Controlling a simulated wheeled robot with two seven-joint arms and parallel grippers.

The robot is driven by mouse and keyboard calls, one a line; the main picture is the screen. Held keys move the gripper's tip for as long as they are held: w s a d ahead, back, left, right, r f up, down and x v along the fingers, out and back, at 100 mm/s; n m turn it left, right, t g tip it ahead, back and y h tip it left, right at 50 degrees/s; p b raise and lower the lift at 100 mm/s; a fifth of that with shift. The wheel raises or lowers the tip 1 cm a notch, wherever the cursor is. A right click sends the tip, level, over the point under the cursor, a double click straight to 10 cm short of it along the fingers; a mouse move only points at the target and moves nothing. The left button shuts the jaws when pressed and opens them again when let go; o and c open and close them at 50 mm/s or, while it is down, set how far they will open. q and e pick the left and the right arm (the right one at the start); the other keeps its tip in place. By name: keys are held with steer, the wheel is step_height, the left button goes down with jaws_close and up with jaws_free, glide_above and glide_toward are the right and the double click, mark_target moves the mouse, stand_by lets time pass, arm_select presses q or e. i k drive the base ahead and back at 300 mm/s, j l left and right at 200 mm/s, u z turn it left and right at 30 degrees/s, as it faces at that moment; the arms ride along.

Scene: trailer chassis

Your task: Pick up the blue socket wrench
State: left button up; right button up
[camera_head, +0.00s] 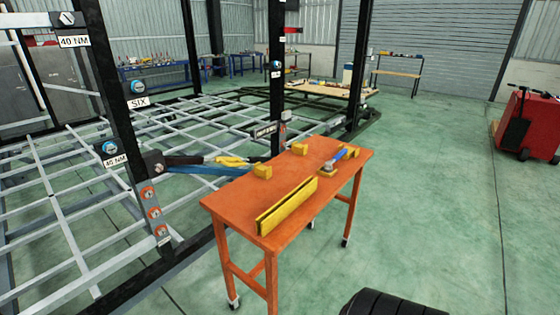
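A tool with a blue handle (340,156) and a greyish head, which looks like the blue socket wrench, lies at the right part of an orange table (225,211). It rests on or against small yellow blocks (352,151) near its ends; its exact contact is too small to tell.
A long yellow holder (287,205) lies on the table's front, with smaller yellow blocks (300,149) behind. The trailer chassis (75,200) with dark posts stands left. A black ribbed object (390,304) is at the bottom edge. A red cart (526,125) stands right. Green floor is clear between.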

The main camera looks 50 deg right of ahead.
mark_target(328, 168)
steer(key=z, duration=2.15)
steer(key=i+l+u, duration=0.1)
steer(key=u, duration=0.25)
steer(key=i+l+u, duration=0.2)
steer(key=u, duration=0.15)
steer(key=i+l+u, duration=0.2)
steer(key=u, duration=0.15)
